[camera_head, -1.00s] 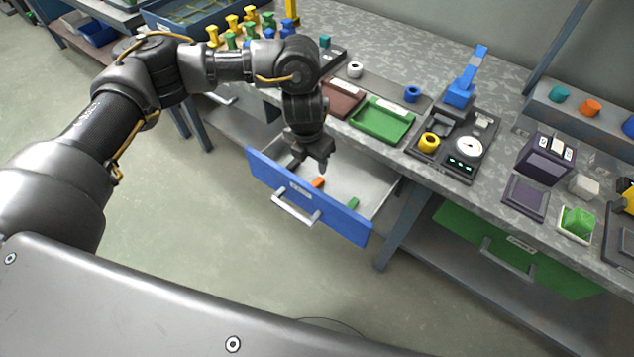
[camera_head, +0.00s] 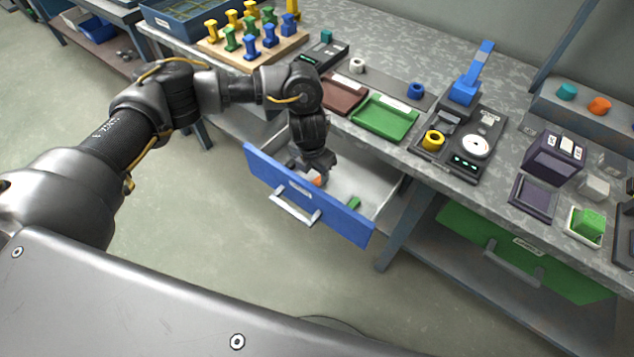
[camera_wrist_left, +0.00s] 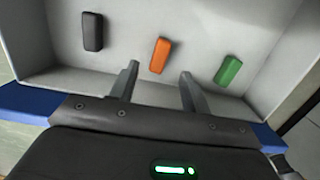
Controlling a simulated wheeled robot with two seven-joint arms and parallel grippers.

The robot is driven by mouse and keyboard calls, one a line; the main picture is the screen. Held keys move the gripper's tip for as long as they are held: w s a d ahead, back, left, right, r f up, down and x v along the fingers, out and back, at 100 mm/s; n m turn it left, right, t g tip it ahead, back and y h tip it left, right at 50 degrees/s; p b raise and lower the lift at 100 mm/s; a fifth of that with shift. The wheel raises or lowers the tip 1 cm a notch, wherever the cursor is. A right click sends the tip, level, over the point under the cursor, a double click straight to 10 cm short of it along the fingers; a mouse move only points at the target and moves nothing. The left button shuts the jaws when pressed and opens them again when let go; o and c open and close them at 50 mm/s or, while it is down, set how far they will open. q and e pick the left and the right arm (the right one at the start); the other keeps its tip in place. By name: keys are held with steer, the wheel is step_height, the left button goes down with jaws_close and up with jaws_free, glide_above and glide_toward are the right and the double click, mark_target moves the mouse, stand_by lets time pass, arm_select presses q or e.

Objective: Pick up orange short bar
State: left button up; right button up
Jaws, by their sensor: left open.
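The orange short bar (camera_wrist_left: 160,55) lies on the floor of the open blue-fronted drawer (camera_head: 305,193). In the wrist view it is between a dark bar (camera_wrist_left: 92,31) on the left and a green bar (camera_wrist_left: 228,71) on the right. My left gripper (camera_wrist_left: 158,84) is open and empty, its fingertips just short of the orange bar and to either side of its line. In the head view the left gripper (camera_head: 314,168) reaches down into the drawer and partly covers the orange bar (camera_head: 317,181). My right gripper is not in view.
The drawer's front wall with its handle (camera_head: 295,208) stands close to the gripper. The workbench above holds a red-brown tray (camera_head: 342,92), a green tray (camera_head: 385,118), a scale (camera_head: 474,147) and a pegboard of coloured pegs (camera_head: 255,50).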

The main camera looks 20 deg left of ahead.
mark_target(317, 181)
arm_select(q)
steer(key=f, duration=0.4)
steer(key=shift+w+d+f, duration=0.15)
steer(key=shift+w+f, duration=0.05)
steer(key=shift+w, duration=0.2)
jaws_close()
step_height(317, 181, up, 10)
stand_by(0.4)
